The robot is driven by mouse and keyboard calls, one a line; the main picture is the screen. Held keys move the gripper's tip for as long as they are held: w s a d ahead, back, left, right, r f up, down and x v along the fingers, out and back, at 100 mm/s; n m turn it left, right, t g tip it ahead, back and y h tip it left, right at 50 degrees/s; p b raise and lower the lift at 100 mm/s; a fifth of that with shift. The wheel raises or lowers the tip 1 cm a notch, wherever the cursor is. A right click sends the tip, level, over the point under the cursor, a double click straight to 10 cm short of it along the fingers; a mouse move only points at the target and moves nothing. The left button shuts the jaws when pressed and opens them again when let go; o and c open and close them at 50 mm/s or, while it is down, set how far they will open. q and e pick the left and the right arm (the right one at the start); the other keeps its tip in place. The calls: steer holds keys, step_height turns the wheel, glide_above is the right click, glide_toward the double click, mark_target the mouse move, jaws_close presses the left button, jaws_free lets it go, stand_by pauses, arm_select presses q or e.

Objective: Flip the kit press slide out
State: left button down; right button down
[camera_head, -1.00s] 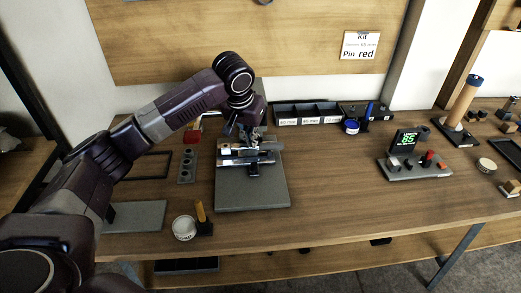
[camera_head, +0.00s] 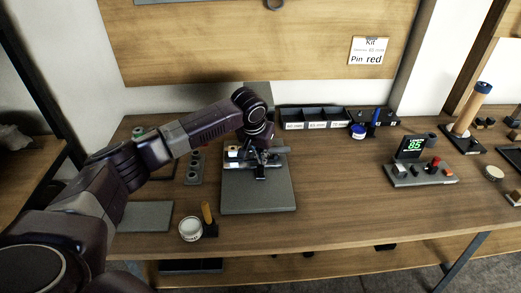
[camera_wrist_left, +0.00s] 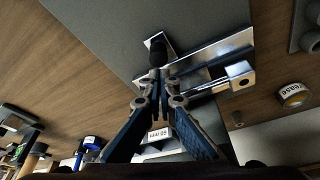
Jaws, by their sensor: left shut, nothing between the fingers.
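The kit press stands on a dark grey base plate (camera_head: 258,197) on the bench, with silver slide rails (camera_head: 238,165) across its back part. In the left wrist view, the silver rails (camera_wrist_left: 222,47) cross the grey plate (camera_wrist_left: 95,25), with a silver block (camera_wrist_left: 238,76) at one end and a black knob (camera_wrist_left: 158,50) on a short bar. My left gripper (camera_head: 262,160) is over the press and hides part of it. In the left wrist view its fingers (camera_wrist_left: 158,88) are closed together and empty, with tips close to the black knob; contact is unclear. My right gripper is not in view.
A white round tin (camera_head: 190,230) and an orange-handled tool (camera_head: 208,216) stand front left of the press. Black bins (camera_head: 313,125) and a blue-lidded pot (camera_head: 358,131) stand behind it. A device with a green display (camera_head: 412,147) is at right; the bench between is clear.

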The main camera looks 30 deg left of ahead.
arm_select(q)
steer(key=shift+w+f, duration=0.15)
steer(key=shift+f, duration=0.35)
steer(key=shift+d+r+p, duration=0.1)
steer(key=shift+p, duration=0.2)
steer(key=s+d+p, duration=0.2)
steer(key=s+p, duration=0.1)
steer(key=s+d+p, duration=0.2)
steer(key=s+p, duration=0.1)
steer(key=s+d+p, duration=0.1)
steer(key=s+p, duration=0.2)
steer(key=shift+s+d+p, duration=0.7)
steer(key=shift+s, duration=0.2)
steer(key=shift+f, duration=0.2)
steer(key=shift+s, duration=0.1)
